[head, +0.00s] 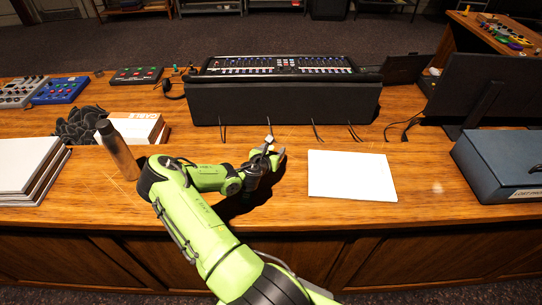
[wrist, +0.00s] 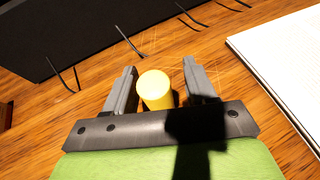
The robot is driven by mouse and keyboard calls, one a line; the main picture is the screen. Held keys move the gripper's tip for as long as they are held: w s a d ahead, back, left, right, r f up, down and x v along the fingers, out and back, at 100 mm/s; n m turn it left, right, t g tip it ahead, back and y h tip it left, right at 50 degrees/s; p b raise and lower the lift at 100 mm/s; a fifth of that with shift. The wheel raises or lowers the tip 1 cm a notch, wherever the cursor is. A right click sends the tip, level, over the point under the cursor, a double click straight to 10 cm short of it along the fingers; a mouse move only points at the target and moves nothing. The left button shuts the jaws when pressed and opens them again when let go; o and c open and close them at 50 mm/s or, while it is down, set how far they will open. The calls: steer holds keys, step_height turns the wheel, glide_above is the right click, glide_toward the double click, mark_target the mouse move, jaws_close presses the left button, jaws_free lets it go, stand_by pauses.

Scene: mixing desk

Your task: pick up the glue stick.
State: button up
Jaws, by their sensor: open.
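A yellow cylinder with a round top, which I take to be the glue stick (wrist: 155,88), stands upright on the wooden desk in the wrist view. My gripper (wrist: 160,69) is open, with one grey finger on each side of it. A gap shows between the cylinder and the right finger; the left finger is close to it, and I cannot tell whether they touch. In the head view my gripper (head: 269,156) is low over the desk, in front of the black mixing console. The glue stick is not clearly seen there, largely hidden by my gripper.
The mixing console (head: 284,103) stands behind my gripper, with cables hanging from it. A white paper stack (head: 350,176) lies to the right, and a blue-grey box (head: 505,168) beyond it. A bottle (head: 119,152) and a stack of books (head: 28,168) are left.

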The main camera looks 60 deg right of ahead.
steer(key=shift+a, duration=0.2)
steer(key=shift+c, duration=0.8)
jaws_close()
